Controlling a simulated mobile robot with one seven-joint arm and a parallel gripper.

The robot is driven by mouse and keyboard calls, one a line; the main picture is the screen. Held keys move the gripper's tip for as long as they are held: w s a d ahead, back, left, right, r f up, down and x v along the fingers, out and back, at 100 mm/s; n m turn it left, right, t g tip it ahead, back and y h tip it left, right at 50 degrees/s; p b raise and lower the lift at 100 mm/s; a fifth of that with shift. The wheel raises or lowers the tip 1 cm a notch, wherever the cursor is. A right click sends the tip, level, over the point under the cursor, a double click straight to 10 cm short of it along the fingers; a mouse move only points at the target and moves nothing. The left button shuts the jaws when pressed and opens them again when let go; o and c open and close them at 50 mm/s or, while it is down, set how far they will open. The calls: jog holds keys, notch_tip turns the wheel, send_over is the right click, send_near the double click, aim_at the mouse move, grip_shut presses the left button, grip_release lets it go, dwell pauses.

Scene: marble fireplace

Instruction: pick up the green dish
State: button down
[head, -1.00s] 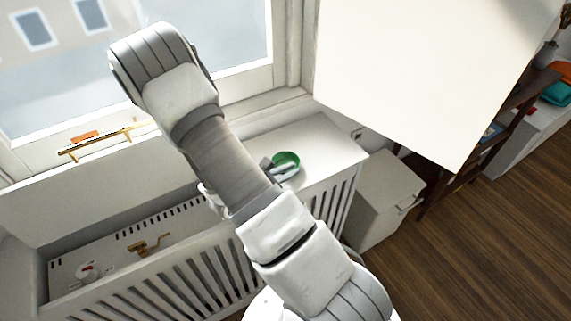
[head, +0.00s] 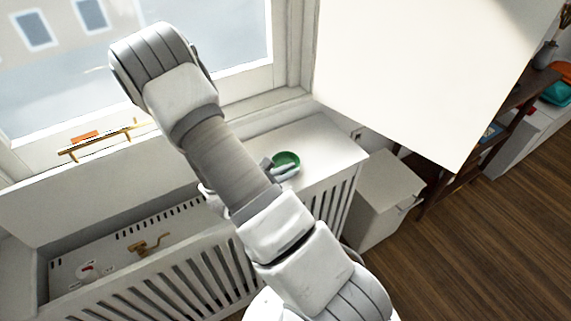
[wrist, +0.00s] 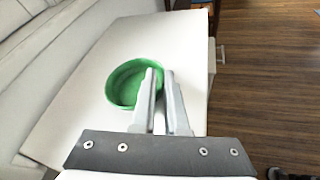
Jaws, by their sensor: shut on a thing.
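The green dish (head: 287,159) is a small round bowl at the white ledge over the slatted radiator cover. In the wrist view the dish (wrist: 122,87) shows its open top and inside. My gripper (wrist: 158,76) is shut on the dish's right rim, with one finger over the inside and the other outside. In the head view my arm hides most of the gripper, and only its fingers show beside the dish. I cannot tell whether the dish touches the ledge or is slightly above it.
The white ledge (head: 325,150) is otherwise bare around the dish. A large white panel (head: 430,70) hangs at upper right. A white box (head: 385,190) stands right of the radiator cover. The window (head: 235,45) is behind. Wooden floor (head: 500,230) is open at right.

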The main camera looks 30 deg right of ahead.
jog(key=shift+a+f, duration=0.1)
jog(key=shift+a, duration=0.05)
dwell(0.3)
jog(key=shift+r, duration=0.5)
jog(key=r, duration=0.1)
jog(key=r+p, duration=0.1)
jog(key=r, duration=0.1)
jog(key=shift+s+r, duration=0.25)
jog(key=shift+r, duration=0.15)
jog(key=s+r+p, duration=0.6)
jog(key=s+p, duration=0.5)
jog(key=p, duration=0.1)
jog(key=shift+r+p, duration=0.2)
jog(key=shift+p, duration=0.15)
jog(key=shift+s, duration=0.1)
